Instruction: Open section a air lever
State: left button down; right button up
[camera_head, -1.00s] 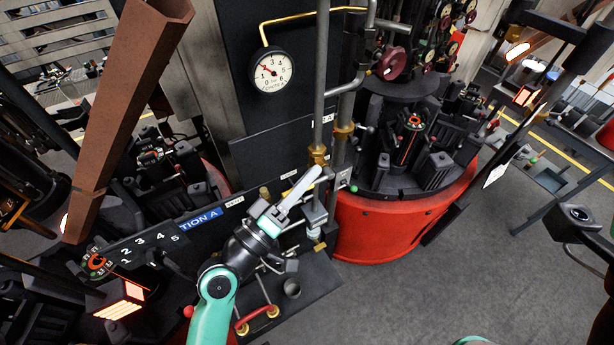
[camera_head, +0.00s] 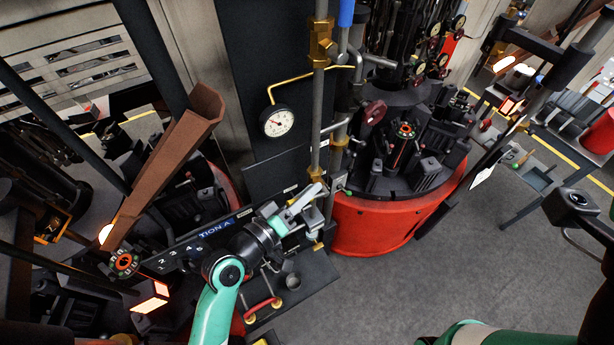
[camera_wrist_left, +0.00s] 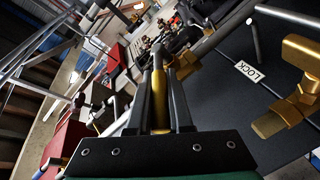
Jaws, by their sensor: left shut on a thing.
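The section A sign (camera_head: 214,228) is partly covered by my left arm in the head view. My left gripper (camera_head: 312,196) is beside the vertical pipes, just right of the sign. In the left wrist view, my left gripper (camera_wrist_left: 158,72) is shut on a brass-coloured lever piece (camera_wrist_left: 160,98) with a grey rod end between the fingers. I take this piece to be the air lever; in the head view the gripper hides it. Whether the lever is open cannot be told. My right gripper is not in view.
A white-faced pressure gauge (camera_head: 277,121) hangs above on a brass tube. Brass fittings (camera_head: 321,42) sit on the pipes. A red-based rotary mould (camera_head: 372,225) stands to the right. A LOCK label (camera_wrist_left: 248,71) shows in the left wrist view. Grey floor lies open at lower right.

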pick_arm(q)
jog(key=shift+w+d+r+m+g+y+p, duration=0.25)
jog(key=shift+g+y+p, duration=0.25)
jog(key=shift+p, duration=0.25)
jog(key=shift+r+m+g+y+p, duration=0.15)
jog(key=shift+r+g+y+p, duration=0.3)
jog(key=shift+p, duration=0.3)
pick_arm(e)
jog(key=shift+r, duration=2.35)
pick_arm(q)
jog(key=shift+f, duration=0.15)
jog(key=c, duration=0.8)
grip_release()
jog(key=shift+c, duration=0.2)
jog(key=shift+d, duration=0.15)
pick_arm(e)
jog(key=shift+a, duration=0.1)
